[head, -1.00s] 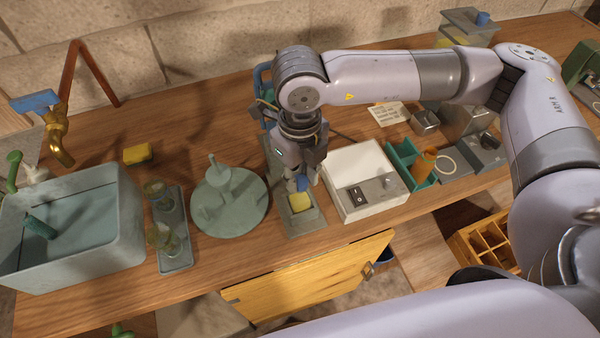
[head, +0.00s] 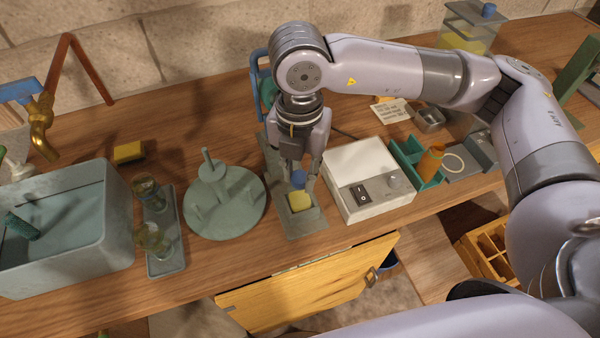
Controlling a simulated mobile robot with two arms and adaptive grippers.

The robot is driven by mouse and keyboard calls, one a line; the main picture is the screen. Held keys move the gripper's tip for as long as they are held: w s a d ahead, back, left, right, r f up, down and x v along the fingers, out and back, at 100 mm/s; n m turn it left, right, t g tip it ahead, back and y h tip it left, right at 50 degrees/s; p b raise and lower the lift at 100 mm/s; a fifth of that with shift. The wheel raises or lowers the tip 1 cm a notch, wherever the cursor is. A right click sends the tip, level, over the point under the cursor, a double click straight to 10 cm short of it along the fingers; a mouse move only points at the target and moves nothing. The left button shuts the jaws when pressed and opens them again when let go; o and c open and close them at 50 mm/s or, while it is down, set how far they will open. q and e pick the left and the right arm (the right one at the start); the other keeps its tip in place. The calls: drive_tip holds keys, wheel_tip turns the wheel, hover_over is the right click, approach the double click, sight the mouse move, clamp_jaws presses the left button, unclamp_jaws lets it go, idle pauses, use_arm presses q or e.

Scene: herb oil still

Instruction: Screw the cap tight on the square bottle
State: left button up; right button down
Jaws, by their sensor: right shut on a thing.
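The square bottle (head: 300,200) is small, with yellow contents, and stands upright on a grey plate (head: 309,223) near the front of the bench. A blue cap (head: 298,177) is at its top. My right gripper (head: 299,174) points down from above, with its fingers around the cap, shut on it. The cap looks in line with the bottle's mouth. The fingers partly hide the neck, so I cannot tell how far the cap is down. My left gripper is not in view.
A white switch box (head: 367,184) stands close to the right of the bottle. A round grey-green stand (head: 230,217) is to the left, then a tray with glasses (head: 167,264) and a sink (head: 75,255). A yellow drawer or door (head: 310,285) hangs open below the bench edge.

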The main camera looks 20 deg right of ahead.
drive_tip(key=m+b, duration=0.1)
drive_tip(key=m, duration=0.3)
drive_tip(key=shift+f+m, duration=0.1)
drive_tip(key=shift+m, duration=0.2)
drive_tip(key=m, duration=0.3)
drive_tip(key=c, duration=1.3)
unclamp_jaws()
drive_tip(key=shift+c, duration=0.2)
